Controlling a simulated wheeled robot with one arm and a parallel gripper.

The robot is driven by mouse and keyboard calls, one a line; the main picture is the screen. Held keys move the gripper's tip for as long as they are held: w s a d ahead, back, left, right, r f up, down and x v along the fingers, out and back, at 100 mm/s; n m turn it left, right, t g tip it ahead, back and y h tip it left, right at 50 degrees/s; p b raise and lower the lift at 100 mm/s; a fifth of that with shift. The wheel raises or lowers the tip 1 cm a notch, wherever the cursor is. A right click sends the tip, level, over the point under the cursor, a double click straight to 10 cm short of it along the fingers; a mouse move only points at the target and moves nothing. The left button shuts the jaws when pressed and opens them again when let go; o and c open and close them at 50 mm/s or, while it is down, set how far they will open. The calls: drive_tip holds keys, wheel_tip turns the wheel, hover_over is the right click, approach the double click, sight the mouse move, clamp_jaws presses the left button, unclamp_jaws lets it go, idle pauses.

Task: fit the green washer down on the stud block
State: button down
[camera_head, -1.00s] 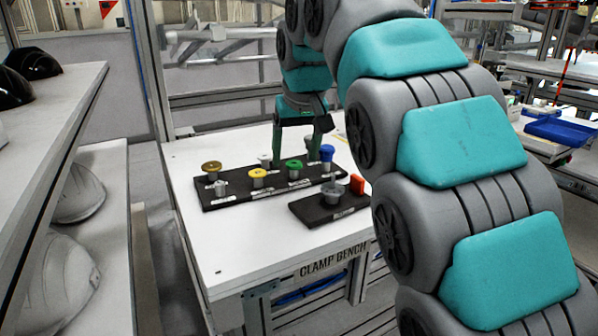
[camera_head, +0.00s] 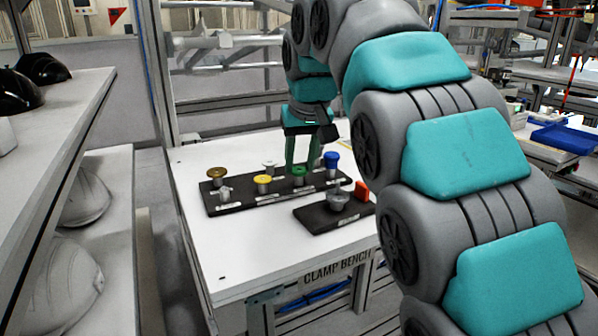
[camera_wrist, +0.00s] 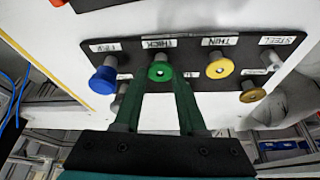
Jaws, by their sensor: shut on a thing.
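The green washer (camera_head: 299,172) sits at its place in the long black rack, between the yellow and blue pieces. It also shows in the wrist view (camera_wrist: 159,72), at the "THICK" label. My gripper (camera_head: 301,167) reaches down from above with its green fingers on either side of the washer, shut on it. In the wrist view the fingers (camera_wrist: 160,80) meet the washer's sides; the exact contact is partly hidden. The stud block (camera_head: 318,214) is a small black base in front of the rack at the right, with a grey stud (camera_head: 338,199) standing on it.
The rack (camera_head: 237,206) also holds a yellow washer (camera_head: 263,180), a blue piece (camera_head: 331,159), a brass-coloured piece (camera_head: 217,173) and grey ones. A red block (camera_head: 362,191) stands at the stud block's right end. The white bench top (camera_head: 240,250) is clear in front.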

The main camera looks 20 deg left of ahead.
sight(300, 172)
idle(0.4)
drive_tip(key=shift+a+r, duration=0.1)
drive_tip(key=shift+r, duration=1.3)
drive_tip(key=shift+r, duration=0.35)
drive_tip(key=s+d+r+b, duration=0.1)
drive_tip(key=s+d+b, duration=0.2)
drive_tip(key=s+d, duration=0.8)
drive_tip(key=w+a+r+p, duration=0.1)
drive_tip(key=w+r+p, duration=0.3)
drive_tip(key=w+r, duration=0.1)
drive_tip(key=shift+a+r+n, duration=0.15)
drive_tip(key=shift+r+n, duration=0.05)
drive_tip(key=shift+n, duration=0.2)
drive_tip(key=shift+f, duration=0.1)
drive_tip(key=shift+f+b, duration=1.7)
drive_tip(key=shift+f, duration=1.15)
